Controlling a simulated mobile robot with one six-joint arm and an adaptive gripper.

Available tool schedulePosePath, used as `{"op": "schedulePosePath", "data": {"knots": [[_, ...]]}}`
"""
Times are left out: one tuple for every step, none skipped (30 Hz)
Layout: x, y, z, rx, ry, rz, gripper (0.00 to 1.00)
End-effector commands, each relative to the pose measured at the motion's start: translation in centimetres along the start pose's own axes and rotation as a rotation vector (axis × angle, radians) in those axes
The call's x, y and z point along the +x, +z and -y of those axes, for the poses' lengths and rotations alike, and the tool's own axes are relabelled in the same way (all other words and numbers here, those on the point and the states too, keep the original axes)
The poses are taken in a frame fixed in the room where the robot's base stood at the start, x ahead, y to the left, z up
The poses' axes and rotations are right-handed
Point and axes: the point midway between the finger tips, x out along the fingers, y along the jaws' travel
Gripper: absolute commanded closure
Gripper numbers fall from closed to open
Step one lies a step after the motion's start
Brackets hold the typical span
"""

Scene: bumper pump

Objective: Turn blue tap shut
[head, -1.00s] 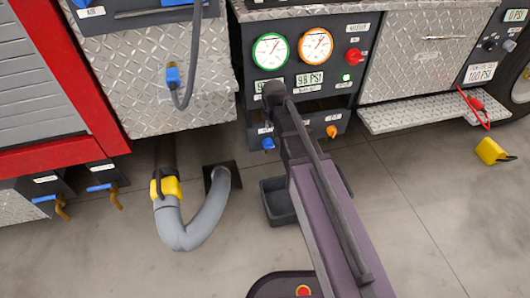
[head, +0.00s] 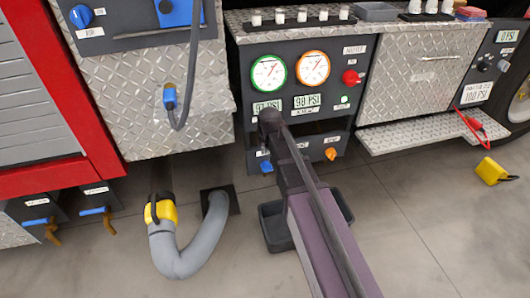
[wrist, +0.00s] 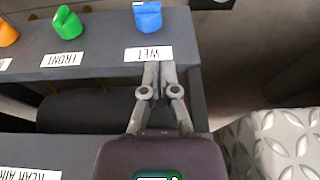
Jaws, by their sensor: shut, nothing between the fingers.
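A blue tap (wrist: 148,17) sits at the top of the wrist view, on a dark panel above a white label reading WET. The same colour of tap (head: 266,167) shows in the head view under the gauge panel, left of my arm. My gripper (wrist: 158,70) is shut and empty, its fingertips close together just below the WET label, apart from the blue tap in the picture. In the head view my arm hides the gripper and part of the tap row. The tap's exact turn angle is hard to tell.
A green tap (wrist: 68,22) and an orange tap (wrist: 7,33) stand along the same panel. Other blue-handled taps (head: 95,211) are at lower left. A grey hose (head: 180,255) loops on the floor. A dark bin (head: 273,228) lies under my arm. Right floor is mostly clear.

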Motion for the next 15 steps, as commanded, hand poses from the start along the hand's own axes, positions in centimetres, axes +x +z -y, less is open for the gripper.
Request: {"op": "schedulePosePath", "data": {"knots": [[0.7,0.1,0.0,0.000,0.000,0.000,1.00],[0.9,0.1,0.0,0.000,0.000,0.000,1.00],[1.3,0.1,0.0,0.000,0.000,0.000,1.00],[1.5,0.1,0.0,0.000,0.000,0.000,1.00],[1.8,0.1,0.0,0.000,0.000,0.000,1.00],[2.1,0.1,0.0,0.000,0.000,0.000,1.00],[2.3,0.1,0.0,0.000,0.000,0.000,1.00],[2.6,0.1,0.0,0.000,0.000,0.000,1.00],[2.9,0.1,0.0,0.000,0.000,0.000,1.00],[3.2,0.1,0.0,0.000,0.000,0.000,1.00],[3.4,0.1,0.0,0.000,0.000,0.000,1.00],[3.7,0.1,0.0,0.000,0.000,0.000,1.00],[4.0,0.1,0.0,0.000,0.000,0.000,1.00],[4.2,0.1,0.0,0.000,0.000,0.000,1.00],[4.5,0.1,0.0,0.000,0.000,0.000,1.00]]}}
